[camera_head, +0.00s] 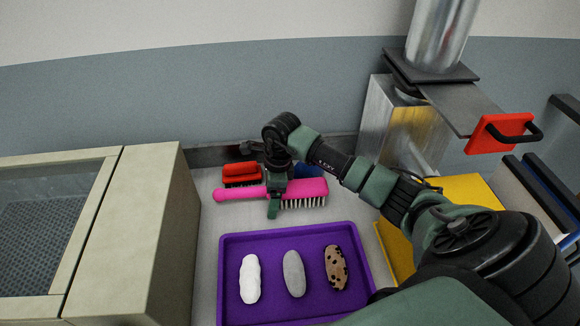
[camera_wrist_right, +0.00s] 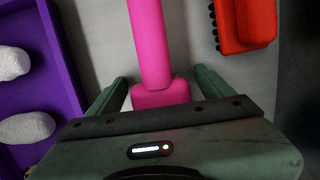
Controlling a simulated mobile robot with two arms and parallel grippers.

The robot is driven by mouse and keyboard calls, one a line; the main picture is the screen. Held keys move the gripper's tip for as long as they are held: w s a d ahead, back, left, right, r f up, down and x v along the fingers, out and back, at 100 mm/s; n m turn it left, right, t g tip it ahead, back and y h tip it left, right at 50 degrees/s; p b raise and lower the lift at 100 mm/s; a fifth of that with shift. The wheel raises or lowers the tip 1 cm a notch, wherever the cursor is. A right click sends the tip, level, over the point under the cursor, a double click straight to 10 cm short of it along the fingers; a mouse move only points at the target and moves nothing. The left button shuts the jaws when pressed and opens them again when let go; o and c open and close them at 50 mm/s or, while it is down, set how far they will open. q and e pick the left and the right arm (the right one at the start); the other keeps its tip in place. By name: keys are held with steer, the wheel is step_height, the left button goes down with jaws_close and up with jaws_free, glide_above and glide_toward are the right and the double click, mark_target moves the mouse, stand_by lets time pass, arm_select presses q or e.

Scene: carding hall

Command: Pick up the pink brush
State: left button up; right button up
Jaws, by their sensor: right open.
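The pink brush (camera_head: 303,188) lies on the light grey worktop with its bristles toward the tray and its handle pointing left. My right gripper (camera_head: 275,205) is over it, where the handle meets the head, and hides that part in the head view. In the right wrist view, the pink brush (camera_wrist_right: 152,45) runs between the two spread fingers of my right gripper (camera_wrist_right: 160,78). The jaws are open with a gap on each side of the brush. My left gripper is not in view.
A red brush (camera_head: 240,172) and a blue object (camera_head: 308,171) lie behind. A purple tray (camera_head: 228,270) in front holds white, grey and spotted brown rolls. A beige cabinet (camera_head: 140,220) stands left. A yellow object (camera_head: 470,190) and a metal machine (camera_head: 385,120) are right.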

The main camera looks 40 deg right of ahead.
steer(key=c, duration=1.7)
steer(key=shift+w+r, duration=0.1)
step_height(320, 180, up, 20)
steer(key=b, duration=0.4)
steer(key=o, duration=0.8)
steer(key=c, duration=0.4)
